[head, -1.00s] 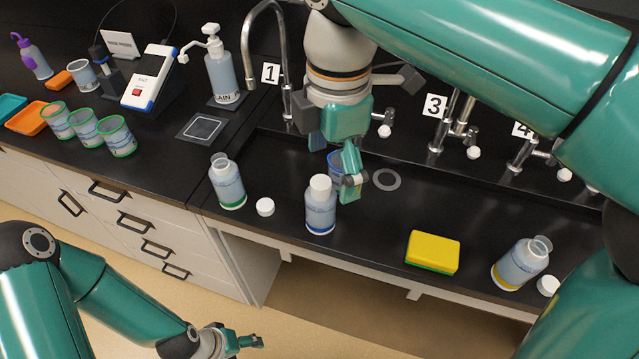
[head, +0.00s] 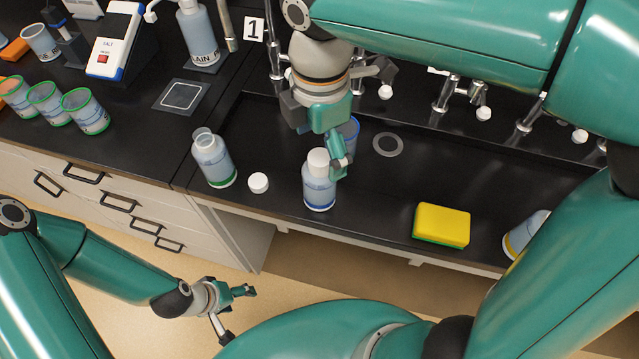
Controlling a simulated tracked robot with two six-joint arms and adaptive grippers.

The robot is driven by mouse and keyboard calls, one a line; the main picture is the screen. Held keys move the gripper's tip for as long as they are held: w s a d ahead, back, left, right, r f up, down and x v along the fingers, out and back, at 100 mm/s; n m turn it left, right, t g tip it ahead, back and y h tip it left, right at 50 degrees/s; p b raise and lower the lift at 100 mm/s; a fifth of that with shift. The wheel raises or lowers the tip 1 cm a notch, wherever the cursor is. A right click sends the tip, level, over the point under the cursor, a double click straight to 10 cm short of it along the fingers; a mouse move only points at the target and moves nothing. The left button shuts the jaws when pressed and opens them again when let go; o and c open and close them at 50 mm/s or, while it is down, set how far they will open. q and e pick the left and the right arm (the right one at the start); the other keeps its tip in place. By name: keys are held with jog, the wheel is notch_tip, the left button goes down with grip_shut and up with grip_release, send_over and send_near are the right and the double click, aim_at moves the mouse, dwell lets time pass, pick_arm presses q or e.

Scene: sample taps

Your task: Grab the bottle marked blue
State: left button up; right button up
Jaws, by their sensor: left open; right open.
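The bottle marked blue (head: 319,186) stands upright in the sink area, with a white cap on and a blue band round its base. My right gripper (head: 317,137) is open just behind and above it. One finger overlaps the bottle's right edge in the picture; I cannot tell whether it touches. My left gripper (head: 234,314) is open and empty at the lower left, over the floor in the picture and well away from the bottle.
A green-banded open bottle (head: 213,160) and a loose white cap (head: 258,183) stand left of it. A blue-rimmed cup (head: 349,131) is partly hidden behind my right gripper. A yellow sponge (head: 441,225) lies right. A yellow-banded bottle (head: 521,235) is partly hidden by my arm.

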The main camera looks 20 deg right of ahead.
aim_at(320, 180)
jog(key=shift+w+f, duration=0.1)
jog(key=shift+f, duration=2.95)
grip_shut()
